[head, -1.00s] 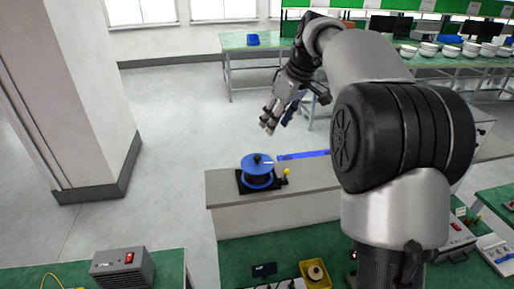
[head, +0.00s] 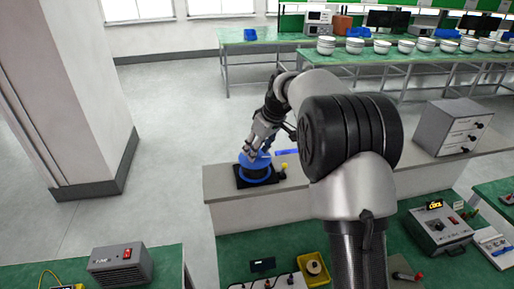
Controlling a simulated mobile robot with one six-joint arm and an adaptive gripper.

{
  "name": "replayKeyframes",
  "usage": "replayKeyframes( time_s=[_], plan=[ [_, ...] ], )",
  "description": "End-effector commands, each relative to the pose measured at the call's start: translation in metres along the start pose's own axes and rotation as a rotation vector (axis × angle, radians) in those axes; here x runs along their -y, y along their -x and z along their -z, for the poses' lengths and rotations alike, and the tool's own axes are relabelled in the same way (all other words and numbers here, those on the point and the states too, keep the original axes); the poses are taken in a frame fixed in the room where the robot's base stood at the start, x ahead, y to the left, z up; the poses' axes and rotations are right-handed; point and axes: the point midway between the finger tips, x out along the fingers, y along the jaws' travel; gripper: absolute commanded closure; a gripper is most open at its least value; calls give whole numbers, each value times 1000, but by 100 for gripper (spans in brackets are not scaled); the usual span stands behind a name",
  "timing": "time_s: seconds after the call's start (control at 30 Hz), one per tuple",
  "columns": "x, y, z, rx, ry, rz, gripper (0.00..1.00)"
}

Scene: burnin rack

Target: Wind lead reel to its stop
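The lead reel (head: 257,176) is a blue-flanged spool on a black base, standing on the left end of the pale bench shelf (head: 225,190). A small yellow knob (head: 284,166) stands at the right of its base. My gripper (head: 254,156) is over the reel with its fingertips at the top, around where the black centre knob stood in view earlier. The fingers now hide that knob. I cannot tell whether they touch it or how far they are closed.
A blue strip (head: 287,152) lies on the shelf right of the reel, partly behind my arm. A grey drawer cabinet (head: 456,127) stands farther right. Below are a yellow bin (head: 314,268) and a grey instrument box (head: 438,229). The floor left of the shelf is clear.

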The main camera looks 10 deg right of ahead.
Motion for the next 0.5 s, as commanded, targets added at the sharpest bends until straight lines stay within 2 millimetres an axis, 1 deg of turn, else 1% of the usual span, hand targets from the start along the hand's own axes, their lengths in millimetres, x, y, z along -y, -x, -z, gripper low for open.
replayKeyframes(
  time_s=[0.2,0.5],
  plan=[
    [0,0,0,0,0,0,59],
    [0,0,0,0,0,0,79]
  ],
)
